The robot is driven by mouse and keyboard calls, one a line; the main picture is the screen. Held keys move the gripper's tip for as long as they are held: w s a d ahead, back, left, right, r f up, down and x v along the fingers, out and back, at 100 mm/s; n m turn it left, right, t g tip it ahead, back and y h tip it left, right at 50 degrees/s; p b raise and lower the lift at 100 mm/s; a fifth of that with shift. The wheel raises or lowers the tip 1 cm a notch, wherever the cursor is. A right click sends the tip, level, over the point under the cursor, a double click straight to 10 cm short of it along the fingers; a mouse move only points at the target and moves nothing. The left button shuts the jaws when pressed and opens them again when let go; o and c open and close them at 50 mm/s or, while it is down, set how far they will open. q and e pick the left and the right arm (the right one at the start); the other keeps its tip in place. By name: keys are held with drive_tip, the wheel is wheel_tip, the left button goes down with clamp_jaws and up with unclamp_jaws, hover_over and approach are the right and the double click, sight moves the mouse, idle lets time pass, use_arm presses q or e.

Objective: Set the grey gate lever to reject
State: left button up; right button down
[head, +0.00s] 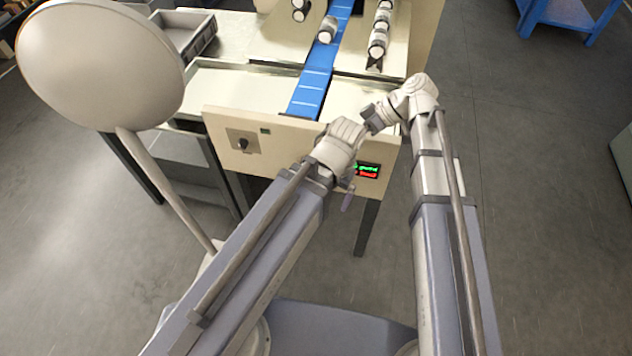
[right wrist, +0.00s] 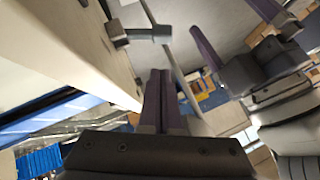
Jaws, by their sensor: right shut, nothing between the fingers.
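In the right wrist view a grey lever-like bar (right wrist: 148,33) sticks out from the cream front panel; I take it for the gate lever. I cannot read its setting. My right gripper (right wrist: 160,74) is shut and empty, with its purple fingers together below the bar and apart from it in the picture. My left gripper (right wrist: 226,20) is open to the right of the bar, its two purple fingers spread. In the head view the arms cover part of the panel (head: 222,130), and I cannot make out the lever there.
A large pale disc (head: 100,65) stands at left.

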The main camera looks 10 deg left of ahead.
drive_tip(key=shift+w+a+r+n+y, duration=0.2)
drive_tip(key=shift+a+r+n+y, duration=0.15)
drive_tip(key=shift+a+n, duration=0.35)
drive_tip(key=shift+a, duration=0.15)
drive_tip(key=s+d+f+b+x, duration=0.1)
drive_tip(key=d+b+x, duration=0.1)
drive_tip(key=b+x, duration=0.8)
drive_tip(key=x, duration=0.3)
drive_tip(key=shift+d+f, duration=0.2)
drive_tip(key=shift+f, duration=0.1)
drive_tip(key=shift+s, duration=0.15)
